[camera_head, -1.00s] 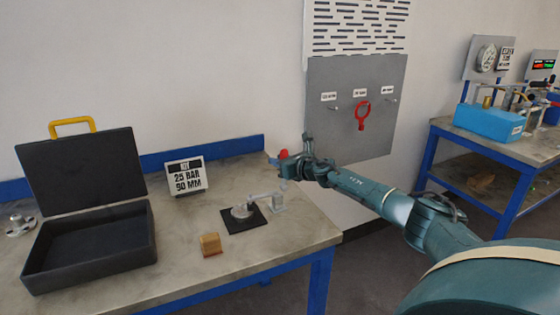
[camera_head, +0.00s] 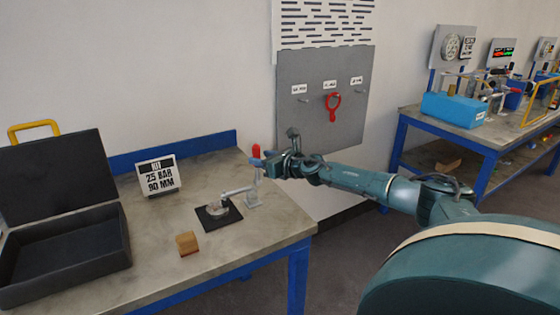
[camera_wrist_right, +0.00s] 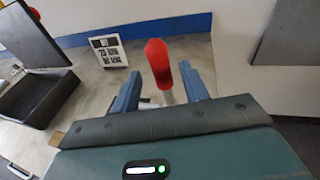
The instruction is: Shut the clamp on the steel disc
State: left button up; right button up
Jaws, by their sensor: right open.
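The clamp (camera_head: 252,198) stands at the right end of the near table, with its red handle (camera_head: 256,152) pointing up. Its grey arm reaches left toward the steel disc (camera_head: 221,210), which lies on a black square plate (camera_head: 206,224). I cannot tell whether the arm's tip touches the disc. My right gripper (camera_head: 268,164) is open at the handle. In the right wrist view the red handle (camera_wrist_right: 158,62) stands between the two open blue fingers (camera_wrist_right: 162,88), with no clear contact. The disc is hidden there. My left gripper is not in view.
An open black case (camera_head: 128,245) lies on the left of the table. A grey panel with a red tool (camera_head: 333,106) hangs behind my right arm.

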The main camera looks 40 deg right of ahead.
pick_arm(q)
jog(key=b, duration=0.1)
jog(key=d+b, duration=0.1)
jog(key=b, duration=0.1)
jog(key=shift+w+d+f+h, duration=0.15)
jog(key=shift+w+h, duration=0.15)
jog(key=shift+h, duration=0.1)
pick_arm(e)
jog(key=v, duration=0.7)
jog(key=shift+s, duration=0.35)
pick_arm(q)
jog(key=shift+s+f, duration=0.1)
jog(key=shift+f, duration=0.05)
